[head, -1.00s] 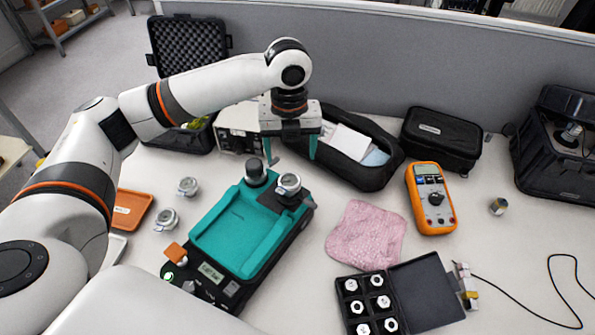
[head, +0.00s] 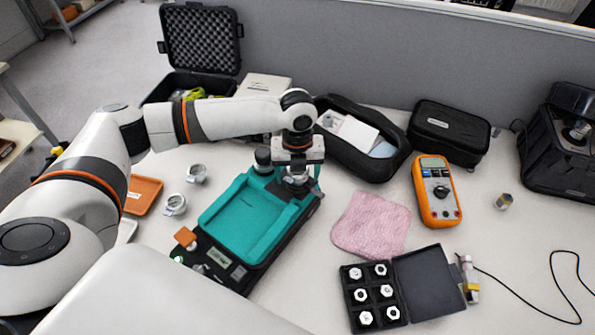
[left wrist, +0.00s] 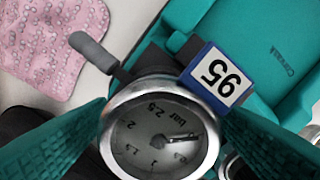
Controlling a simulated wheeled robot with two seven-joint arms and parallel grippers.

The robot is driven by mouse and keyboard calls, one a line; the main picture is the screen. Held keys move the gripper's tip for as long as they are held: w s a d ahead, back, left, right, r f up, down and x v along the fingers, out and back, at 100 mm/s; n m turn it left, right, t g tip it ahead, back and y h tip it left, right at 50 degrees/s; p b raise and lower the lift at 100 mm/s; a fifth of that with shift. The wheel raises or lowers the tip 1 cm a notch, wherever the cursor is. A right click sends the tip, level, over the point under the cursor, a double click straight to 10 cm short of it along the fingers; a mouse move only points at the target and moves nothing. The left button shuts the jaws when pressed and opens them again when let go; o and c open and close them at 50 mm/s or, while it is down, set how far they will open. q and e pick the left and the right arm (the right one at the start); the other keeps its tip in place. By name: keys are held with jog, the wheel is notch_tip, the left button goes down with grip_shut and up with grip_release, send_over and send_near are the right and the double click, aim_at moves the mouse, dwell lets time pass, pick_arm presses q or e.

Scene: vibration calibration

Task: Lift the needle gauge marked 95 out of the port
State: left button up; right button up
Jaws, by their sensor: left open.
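The needle gauge marked 95 (head: 296,181) stands in the port at the far end of the teal and black calibrator (head: 245,223). In the left wrist view its round dial (left wrist: 160,143) faces me, with a blue-edged tag reading 95 (left wrist: 217,77) beside it. A grey lever (left wrist: 93,52) sticks out at its upper left. My left gripper (head: 294,177) is directly above the gauge, pointing down. Its teal fingers are open, one on each side of the dial; whether they touch it I cannot tell. The gauge's lower stem is hidden. My right gripper is out of view.
A black knob (head: 263,158) stands on the calibrator close to the gauge. Two loose gauges (head: 197,173) (head: 176,204) lie left of it. A pink cloth (head: 371,225), orange multimeter (head: 436,192) and box of fittings (head: 368,296) lie right. An open black pouch (head: 392,165) lies behind.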

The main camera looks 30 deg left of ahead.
pick_arm(q)
jog(key=c, duration=1.2)
notch_tip(320, 180, up, 10)
jog(key=shift+r+p, duration=0.45)
jog(key=shift+r, duration=0.1)
notch_tip(320, 180, up, 3)
jog(key=p, duration=0.4)
